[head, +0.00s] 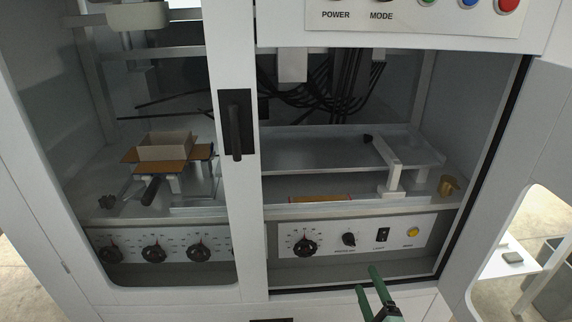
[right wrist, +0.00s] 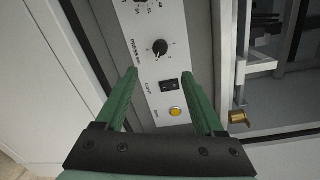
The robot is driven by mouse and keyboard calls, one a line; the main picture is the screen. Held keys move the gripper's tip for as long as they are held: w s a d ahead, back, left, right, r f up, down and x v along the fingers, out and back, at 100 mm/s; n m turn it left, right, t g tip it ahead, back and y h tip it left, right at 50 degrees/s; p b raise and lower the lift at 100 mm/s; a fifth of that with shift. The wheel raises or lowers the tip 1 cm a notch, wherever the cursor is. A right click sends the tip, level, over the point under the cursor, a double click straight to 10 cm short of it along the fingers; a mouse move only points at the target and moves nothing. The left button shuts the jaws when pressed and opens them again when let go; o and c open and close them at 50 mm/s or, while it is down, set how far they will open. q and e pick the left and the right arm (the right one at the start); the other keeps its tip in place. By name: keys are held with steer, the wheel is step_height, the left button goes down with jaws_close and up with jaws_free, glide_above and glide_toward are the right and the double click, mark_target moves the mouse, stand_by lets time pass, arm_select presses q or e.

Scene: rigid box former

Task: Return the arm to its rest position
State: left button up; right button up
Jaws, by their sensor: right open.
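My right gripper (head: 367,282) has green fingers and is at the bottom of the head view, in front of the machine's lower control panel (head: 350,262). In the right wrist view my right gripper (right wrist: 165,85) is open and empty. Between its fingers I see a black switch (right wrist: 170,86), a black knob (right wrist: 160,47) and a yellow button (right wrist: 175,111) on the panel. The fingers appear apart from these controls. My left gripper is not in view.
The white machine cabinet has a door with a black handle (head: 235,125) at left and an open door (head: 530,150) at right. Inside are a box on an orange-brown blank (head: 165,146), a metal rail frame (head: 390,165) and a brass piece (head: 448,187). Floor shows at lower right.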

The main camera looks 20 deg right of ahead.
steer(key=s+a+f+n+g+y, duration=0.1)
steer(key=s+a+f+n+y, duration=0.15)
steer(key=a+n, duration=0.4)
steer(key=s+a+f+n+g+y, duration=0.1)
steer(key=a+f+n+y, duration=0.1)
steer(key=a+n+y, duration=0.35)
steer(key=s+a+f+n+g+h, duration=0.1)
steer(key=s+a+f+n+g, duration=0.55)
steer(key=s+n, duration=0.6)
arm_select(q)
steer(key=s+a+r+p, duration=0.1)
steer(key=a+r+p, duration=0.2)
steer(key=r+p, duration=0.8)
steer(key=p, duration=0.4)
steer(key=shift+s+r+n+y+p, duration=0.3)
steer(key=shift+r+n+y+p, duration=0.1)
arm_select(e)
steer(key=w+d+r+n+h, duration=0.1)
steer(key=d+r, duration=0.2)
steer(key=r, duration=0.8)
steer(key=shift+w+d+r+n+t, duration=0.15)
steer(key=shift+r+n+t, duration=0.1)
steer(key=shift+n+t, duration=0.15)
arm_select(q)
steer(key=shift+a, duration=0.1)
